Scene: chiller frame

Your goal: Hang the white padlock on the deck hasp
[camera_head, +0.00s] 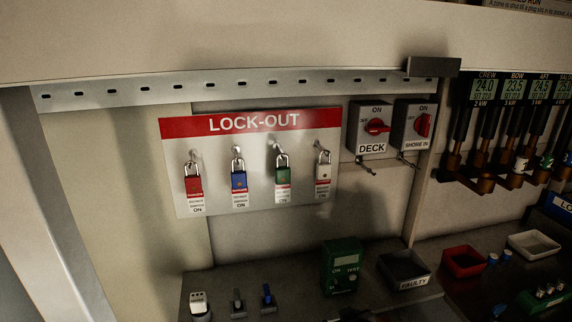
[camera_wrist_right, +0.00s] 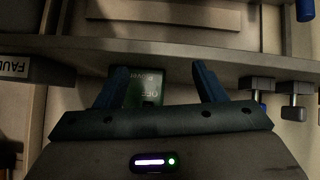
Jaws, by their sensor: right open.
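The white padlock (camera_head: 323,172) hangs from the rightmost peg of the LOCK-OUT board (camera_head: 250,200) in the head view, with a tag below it. The deck hasp (camera_head: 365,167) sticks out under the grey DECK switch box (camera_head: 368,128), whose knob is red; no padlock shows on the hasp. My right gripper (camera_wrist_right: 160,82) is open in the right wrist view, its two blue fingers apart with nothing held. A green tester (camera_wrist_right: 143,90) shows beyond and between the fingers. My left gripper is not in view.
Red, blue and green padlocks hang left of the white one. A SHORE IN switch box (camera_head: 413,126) stands beside the DECK box. The green tester (camera_head: 341,265) and a FAULTY bin (camera_head: 404,268) are on the shelf below. Plugs and cables (camera_head: 520,130) crowd the right.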

